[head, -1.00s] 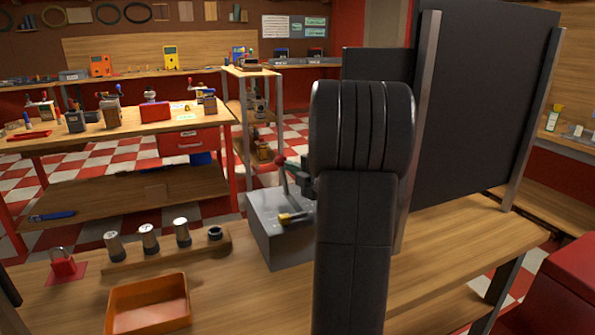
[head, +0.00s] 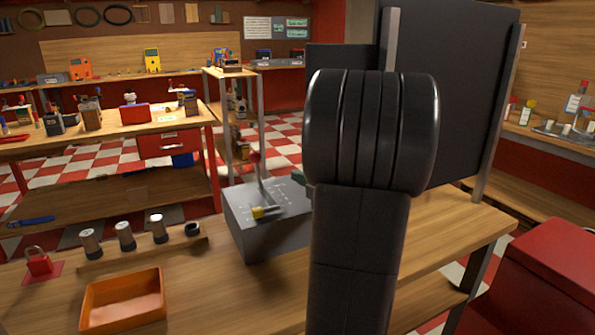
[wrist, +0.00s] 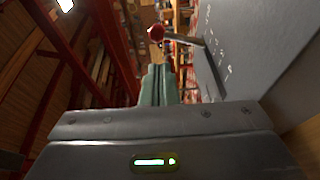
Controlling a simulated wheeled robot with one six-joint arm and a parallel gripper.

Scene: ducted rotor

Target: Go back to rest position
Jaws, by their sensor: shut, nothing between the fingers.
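My gripper (wrist: 158,80) shows in the wrist view with its greenish fingers together and nothing between them. In the head view it is mostly hidden behind my dark arm; only a small greenish bit shows at the arm's left edge, beside the grey control box (head: 268,222). The box stands on the workbench and carries a lever with a red knob (head: 254,157) and a yellow handle (head: 262,212). In the wrist view the red knob (wrist: 156,33) is just beyond the fingertips, apart from them as far as I can tell, and the box face (wrist: 262,50) is at the right.
An orange tray (head: 124,306), a wooden holder with several cylinders (head: 124,237) and a red padlock (head: 38,262) lie left on the bench. A dark panel (head: 450,90) stands behind my arm. A red cabinet (head: 565,265) is at the right.

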